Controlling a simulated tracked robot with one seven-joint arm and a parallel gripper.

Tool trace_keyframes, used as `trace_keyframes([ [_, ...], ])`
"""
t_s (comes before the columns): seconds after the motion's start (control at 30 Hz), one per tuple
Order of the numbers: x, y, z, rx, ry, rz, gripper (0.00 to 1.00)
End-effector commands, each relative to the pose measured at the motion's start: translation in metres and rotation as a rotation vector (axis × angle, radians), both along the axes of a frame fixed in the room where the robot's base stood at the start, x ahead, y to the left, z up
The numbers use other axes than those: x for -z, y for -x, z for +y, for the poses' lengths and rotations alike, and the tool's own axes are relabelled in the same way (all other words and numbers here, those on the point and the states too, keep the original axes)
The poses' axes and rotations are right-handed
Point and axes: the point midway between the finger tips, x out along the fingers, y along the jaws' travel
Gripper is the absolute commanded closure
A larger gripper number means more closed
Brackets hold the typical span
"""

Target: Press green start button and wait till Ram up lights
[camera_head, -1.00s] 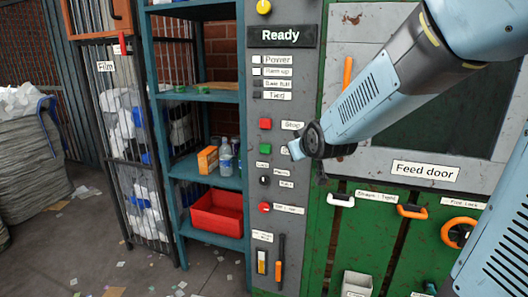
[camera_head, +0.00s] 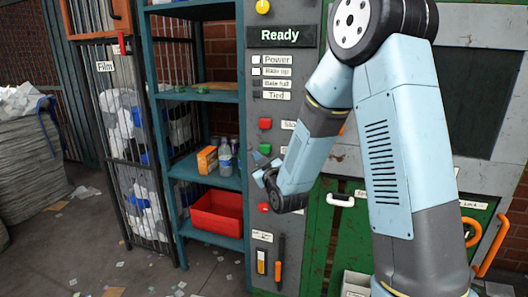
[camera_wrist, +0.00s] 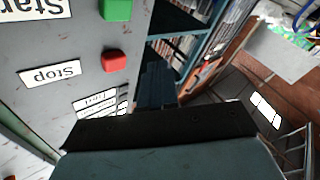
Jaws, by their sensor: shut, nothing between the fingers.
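The green start button (camera_head: 265,148) is on the grey control panel, below the red stop button (camera_head: 265,123). In the wrist view the green button (camera_wrist: 117,9) is at the top edge, beside a cut-off Start label (camera_wrist: 35,8). My gripper (camera_head: 260,175) is just below the green button in the head view, apart from it as far as I can see. The dark fingers (camera_wrist: 157,85) are together and empty in the wrist view. The second lamp (camera_head: 256,71), at what seems to be the Ram up label, looks white, like the Power lamp (camera_head: 256,59). The lamps below are dark.
The display (camera_head: 281,36) reads Ready. A teal shelf (camera_head: 204,97) with bottles and a red bin (camera_head: 216,212) stands left of the panel. Another red knob (camera_head: 264,208) sits lower on the panel. Green doors with a white handle (camera_head: 341,200) are to the right.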

Motion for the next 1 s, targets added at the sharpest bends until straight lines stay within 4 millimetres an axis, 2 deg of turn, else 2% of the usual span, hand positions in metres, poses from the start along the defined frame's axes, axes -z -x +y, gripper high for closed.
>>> trace_keyframes([
  [0.1,0.012,0.000,0.008,-0.007,-0.012,-0.060,1.00],
  [0.33,0.023,0.002,0.014,-0.006,-0.031,-0.140,1.00],
  [0.8,0.024,0.003,0.015,-0.006,-0.035,-0.159,1.00],
  [1.0,0.024,-0.005,0.011,-0.003,-0.035,-0.158,1.00],
])
